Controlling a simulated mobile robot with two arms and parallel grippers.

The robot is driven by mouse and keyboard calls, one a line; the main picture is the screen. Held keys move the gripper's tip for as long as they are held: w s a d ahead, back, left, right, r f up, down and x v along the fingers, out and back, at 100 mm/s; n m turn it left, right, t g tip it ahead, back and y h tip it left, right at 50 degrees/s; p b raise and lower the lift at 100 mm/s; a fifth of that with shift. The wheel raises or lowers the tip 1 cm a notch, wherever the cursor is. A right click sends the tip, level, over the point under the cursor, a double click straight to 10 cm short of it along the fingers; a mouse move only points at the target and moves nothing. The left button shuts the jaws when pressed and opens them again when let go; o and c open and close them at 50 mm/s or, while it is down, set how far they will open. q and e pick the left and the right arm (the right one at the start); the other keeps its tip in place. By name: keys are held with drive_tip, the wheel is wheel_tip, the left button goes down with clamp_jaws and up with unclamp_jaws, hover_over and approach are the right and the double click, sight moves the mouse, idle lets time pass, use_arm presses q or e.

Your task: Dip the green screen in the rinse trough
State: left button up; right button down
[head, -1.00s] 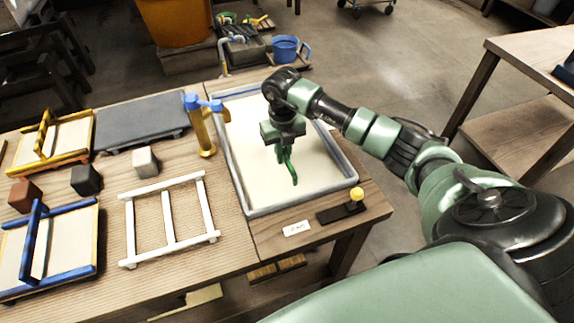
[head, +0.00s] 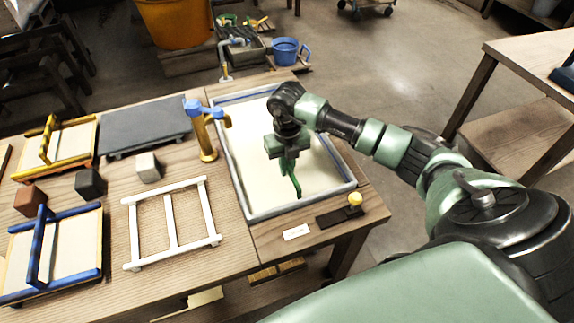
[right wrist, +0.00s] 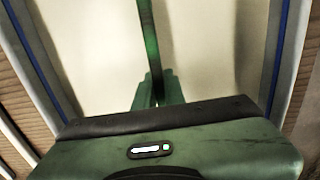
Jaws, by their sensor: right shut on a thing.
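The rinse trough (head: 238,190) is a grey-blue rimmed rectangular basin at the right end of the bench, with a pale cream surface inside. My right gripper (head: 286,163) is over its middle, pointing down, and is shut on the green screen's bar (head: 294,183). The bar slants towards the near side of the trough, inside its rim. In the right wrist view the green bar (right wrist: 149,35) runs away from the fingers (right wrist: 157,88). The rest of the screen's frame cannot be made out. My left gripper is out of view.
A brass tap (head: 206,135) with blue handles stands at the trough's left rim. A white frame (head: 168,222), blue screen (head: 101,240), yellow screen (head: 90,140), grey slab (head: 145,124) and several small cubes lie left. A yellow-knobbed black block (head: 338,214) sits at the near right corner.

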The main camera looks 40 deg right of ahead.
drive_tip(key=shift+r+p, duration=3.6)
drive_tip(key=shift+r, duration=1.9)
drive_tip(key=shift+r+p, duration=0.1)
drive_tip(key=shift+p, duration=0.25)
wheel_tip(320, 180, up, 4)
drive_tip(key=shift+f+p, duration=0.1)
drive_tip(key=shift+p, duration=1.15)
